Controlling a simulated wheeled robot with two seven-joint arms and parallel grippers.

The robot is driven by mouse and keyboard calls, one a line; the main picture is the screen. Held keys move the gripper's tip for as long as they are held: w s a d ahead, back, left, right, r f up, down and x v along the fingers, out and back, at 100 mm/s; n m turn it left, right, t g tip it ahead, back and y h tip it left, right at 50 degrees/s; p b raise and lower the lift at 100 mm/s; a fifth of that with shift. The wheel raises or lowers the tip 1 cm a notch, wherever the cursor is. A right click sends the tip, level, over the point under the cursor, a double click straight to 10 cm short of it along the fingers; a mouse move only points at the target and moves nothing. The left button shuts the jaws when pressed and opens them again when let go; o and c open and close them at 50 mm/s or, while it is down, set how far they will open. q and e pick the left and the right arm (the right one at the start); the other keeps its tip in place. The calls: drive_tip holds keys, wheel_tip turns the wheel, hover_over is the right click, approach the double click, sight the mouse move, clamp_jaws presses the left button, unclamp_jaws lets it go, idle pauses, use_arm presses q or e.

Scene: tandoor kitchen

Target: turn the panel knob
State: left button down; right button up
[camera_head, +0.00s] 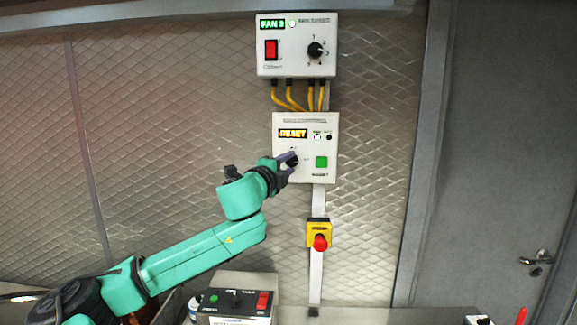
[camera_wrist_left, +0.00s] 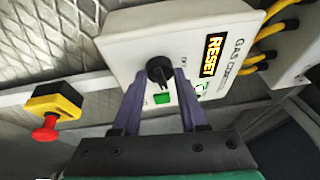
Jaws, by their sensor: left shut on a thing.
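The white gas control panel (camera_head: 318,147) hangs on the wall, with a lit RESET display (camera_head: 293,133) and a green button (camera_head: 321,162). Its black panel knob (camera_wrist_left: 159,70) shows clearly in the left wrist view, between the purple finger tips. My left gripper (camera_head: 289,161) is at the lower left of the panel and shut on this knob. In the head view the fingers mostly hide the knob. The left wrist view shows my left gripper (camera_wrist_left: 160,92) with one finger on each side of the knob. My right gripper is not in view.
Above hangs a fan box (camera_head: 297,61) with a red switch and a dial, joined by yellow cables (camera_head: 290,97). A red emergency button (camera_head: 320,242) on a yellow box is below the panel. A switch box (camera_head: 237,298) stands lower. A grey door (camera_head: 500,150) is at right.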

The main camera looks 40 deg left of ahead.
use_arm(q)
drive_tip(key=shift+r+m+g, duration=0.2)
drive_tip(key=shift+m+g, duration=0.1)
drive_tip(key=shift+m, duration=0.5)
drive_tip(key=c, duration=0.7)
unclamp_jaws()
drive_tip(key=shift+o, duration=1.3)
drive_tip(key=shift+a+f, duration=0.1)
drive_tip(key=b+v, duration=1.2)
drive_tip(key=v, duration=0.2)
drive_tip(key=shift+s, duration=0.2)
